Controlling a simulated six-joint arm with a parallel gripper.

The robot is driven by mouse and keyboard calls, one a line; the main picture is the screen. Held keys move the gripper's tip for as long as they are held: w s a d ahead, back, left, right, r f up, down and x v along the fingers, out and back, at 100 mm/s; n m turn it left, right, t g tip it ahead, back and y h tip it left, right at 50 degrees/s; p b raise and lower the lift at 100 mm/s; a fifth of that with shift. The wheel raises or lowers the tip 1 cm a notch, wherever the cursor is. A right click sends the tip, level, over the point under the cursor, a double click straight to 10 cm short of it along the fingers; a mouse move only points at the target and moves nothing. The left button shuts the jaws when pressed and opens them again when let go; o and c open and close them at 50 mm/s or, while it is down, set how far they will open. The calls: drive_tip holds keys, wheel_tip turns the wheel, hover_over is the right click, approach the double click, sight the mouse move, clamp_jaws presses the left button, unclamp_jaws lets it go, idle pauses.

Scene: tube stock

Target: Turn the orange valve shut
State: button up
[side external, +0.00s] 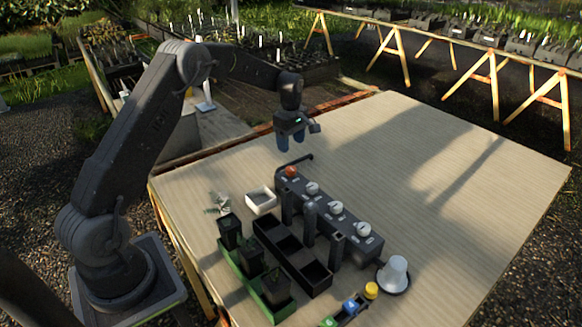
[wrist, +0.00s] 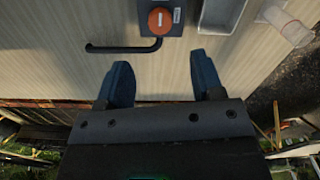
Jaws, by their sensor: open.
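The orange valve (side external: 291,171) is a round knob on the far end of a dark manifold block (side external: 355,227). In the wrist view the orange valve (wrist: 160,20) is near the top, with a pale bar across its face running up and down. My gripper (side external: 290,146) hangs pointing down above the table, just above and beyond the valve, apart from it. In the wrist view my gripper's two blue fingers (wrist: 163,82) are spread with nothing between them. The valve lies ahead of the fingertips.
A bent black pipe (wrist: 125,48) runs from the block's valve end. White knobs (side external: 336,208) sit along the block. A white tray (side external: 262,201), a black compartment tray (side external: 318,279), a green tray of pots (side external: 242,278) and a white cup (side external: 394,273) stand nearby. The table's right side is clear.

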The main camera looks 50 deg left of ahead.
sight(291, 169)
wheel_tip(291, 169, down, 10)
drive_tip(key=shift+r, duration=0.2)
drive_tip(key=c, duration=0.9)
